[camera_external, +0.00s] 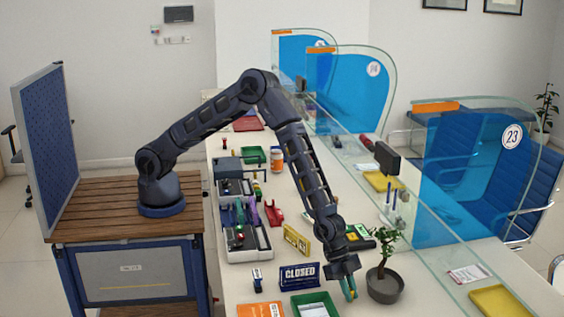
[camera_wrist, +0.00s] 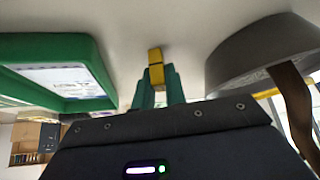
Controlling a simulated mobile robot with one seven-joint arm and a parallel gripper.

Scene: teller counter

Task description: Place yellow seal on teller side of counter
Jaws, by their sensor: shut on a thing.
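My gripper (camera_external: 348,289) points down at the front of the white counter (camera_external: 240,283), on the near side of the glass divider. In the wrist view its teal fingers (camera_wrist: 158,86) are shut on a small yellow piece with a dark band, the yellow seal (camera_wrist: 155,58). The seal sticks out past the fingertips, close to the white counter surface; I cannot tell whether it touches it. In the external view the seal is too small and hidden to make out clearly.
A green tray (camera_external: 303,300) is left of my gripper and a potted plant (camera_external: 385,285) close on its right. The CLOSED sign (camera_external: 299,276) stands behind the tray. The glass divider (camera_external: 435,235) runs along the right. A yellow block (camera_external: 297,239) and stationery organizers (camera_external: 243,245) lie farther back.

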